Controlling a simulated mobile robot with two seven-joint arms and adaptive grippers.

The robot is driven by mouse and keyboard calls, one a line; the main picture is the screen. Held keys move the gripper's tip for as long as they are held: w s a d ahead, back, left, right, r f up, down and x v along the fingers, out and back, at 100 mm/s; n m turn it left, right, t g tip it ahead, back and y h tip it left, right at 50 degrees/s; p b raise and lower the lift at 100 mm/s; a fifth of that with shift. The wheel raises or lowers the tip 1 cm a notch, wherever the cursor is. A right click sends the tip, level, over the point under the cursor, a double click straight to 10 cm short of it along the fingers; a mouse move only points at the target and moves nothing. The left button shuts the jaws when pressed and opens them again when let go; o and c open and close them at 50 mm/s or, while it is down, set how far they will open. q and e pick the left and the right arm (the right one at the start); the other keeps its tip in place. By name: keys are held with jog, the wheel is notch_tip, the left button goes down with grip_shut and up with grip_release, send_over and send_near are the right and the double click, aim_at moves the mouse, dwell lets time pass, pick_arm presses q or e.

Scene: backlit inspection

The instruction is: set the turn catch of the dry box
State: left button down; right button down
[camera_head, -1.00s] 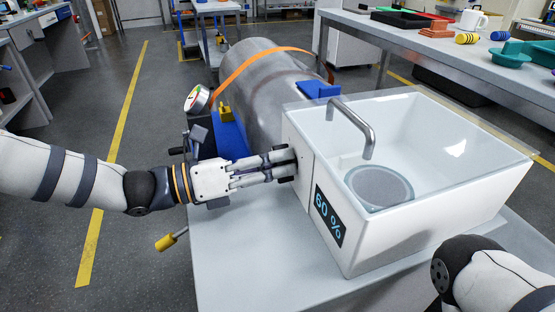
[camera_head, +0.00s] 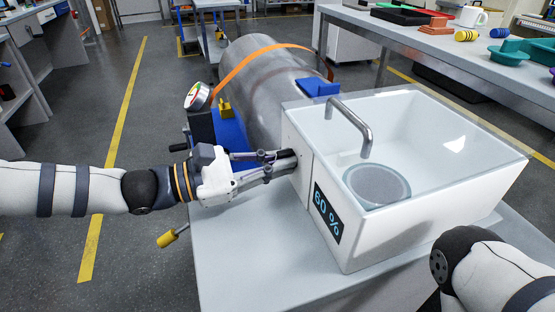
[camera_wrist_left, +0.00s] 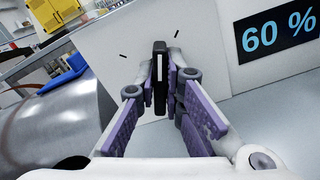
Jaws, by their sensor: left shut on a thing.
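The dry box (camera_head: 430,205) is a white box with a clear lid, a bent metal handle (camera_head: 362,135) and a display (camera_head: 327,213) reading 60 %. A grey round dish (camera_head: 377,186) shows inside it. My left gripper (camera_head: 286,160) is at the box's left face, its fingers shut on the turn catch. In the left wrist view the catch (camera_wrist_left: 160,75) is a dark bar with a white stripe, between the finger pads (camera_wrist_left: 162,92). Short black marks (camera_wrist_left: 123,56) show on the panel near it. My right gripper is out of view; only its arm shows at lower right.
Behind the gripper, a metal cylinder (camera_head: 257,105) with an orange strap lies on a blue cradle, beside a round gauge (camera_head: 197,96). A yellow-ended lever (camera_head: 168,239) sticks out at the bench's left edge. The bench top (camera_head: 240,255) in front is clear.

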pick_arm(q)
jog(key=shift+m, duration=2.2)
jog(key=shift+b, duration=0.3)
jog(key=c, duration=1.7)
grip_release()
jog(key=shift+a, duration=0.15)
jog(key=v, duration=1.1)
jog(key=shift+s+a, duration=0.2)
jog(key=shift+a, duration=0.15)
